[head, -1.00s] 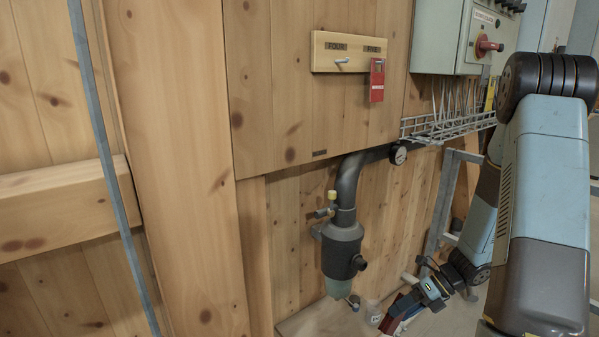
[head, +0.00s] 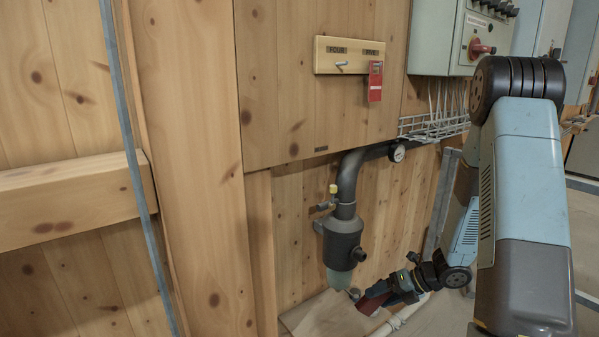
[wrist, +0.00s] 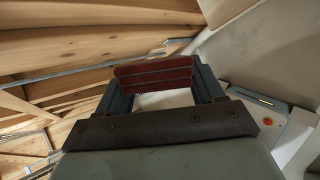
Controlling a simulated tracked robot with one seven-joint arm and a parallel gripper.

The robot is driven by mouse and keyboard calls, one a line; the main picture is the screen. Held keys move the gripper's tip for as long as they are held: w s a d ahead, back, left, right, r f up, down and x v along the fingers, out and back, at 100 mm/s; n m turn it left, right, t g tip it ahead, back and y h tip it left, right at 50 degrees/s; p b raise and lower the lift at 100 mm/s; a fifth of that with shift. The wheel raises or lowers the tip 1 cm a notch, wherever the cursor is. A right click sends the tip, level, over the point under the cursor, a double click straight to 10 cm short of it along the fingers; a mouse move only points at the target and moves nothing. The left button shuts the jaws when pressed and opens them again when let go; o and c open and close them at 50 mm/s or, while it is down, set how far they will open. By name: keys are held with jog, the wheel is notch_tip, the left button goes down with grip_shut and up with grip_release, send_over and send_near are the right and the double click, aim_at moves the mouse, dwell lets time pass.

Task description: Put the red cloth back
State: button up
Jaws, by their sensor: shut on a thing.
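In the head view, my gripper (head: 390,294) is low, to the right of the dark filter bowl's lower end.
A dark pipe with a filter bowl (head: 342,243) hangs on the wooden wall. Above is a peg board (head: 349,56) marked FOUR and FIVE, with a red tag (head: 375,82). A wire basket (head: 432,125) and grey control box (head: 455,38) are at right. A pale board (head: 318,316) lies below.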

jog(key=w+f+m+t+h, duration=0.7)
jog(key=w+m+h, duration=0.2)
jog(key=m, duration=0.5)
jog(key=shift+w+d+m+h, duration=0.3)
jog(key=shift+w+d+m, duration=0.1)
jog(key=shift+w, duration=0.55)
jog(key=shift+d+f, duration=0.1)
